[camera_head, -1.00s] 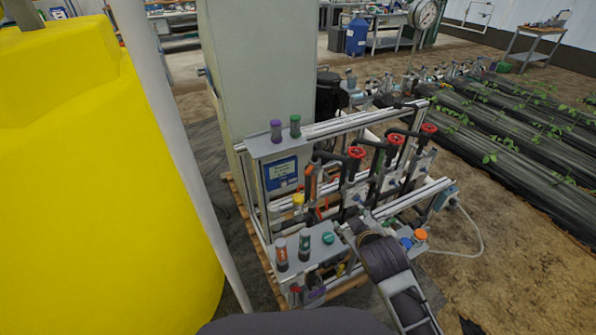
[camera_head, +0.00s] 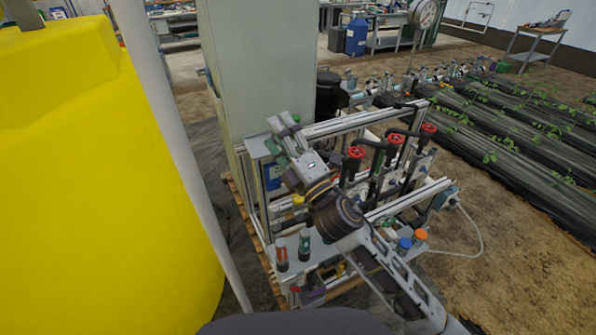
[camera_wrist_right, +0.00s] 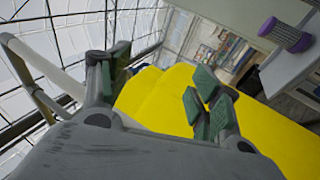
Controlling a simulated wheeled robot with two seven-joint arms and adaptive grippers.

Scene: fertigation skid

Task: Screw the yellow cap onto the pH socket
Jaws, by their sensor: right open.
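A small yellow piece (camera_head: 298,200), which looks like the yellow cap, sits low on the skid frame behind the front box. My right gripper (camera_head: 282,123) is at the upper left corner of the skid, above the blue-labelled panel. It is open, with nothing visible between its fingers (camera_wrist_right: 160,75) in the right wrist view. In the head view the gripper covers the purple and green cylinders. I cannot tell which socket is pH. My left gripper is out of view.
Red valve handles (camera_head: 395,144) and dark pipes rise right of the gripper. Two capped cylinders (camera_head: 281,254) stand on the front box. Blue (camera_head: 404,244) and orange (camera_head: 420,235) caps sit at the right. A tall grey cabinet (camera_head: 262,60) stands close behind; a yellow tank (camera_head: 90,190) fills the left.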

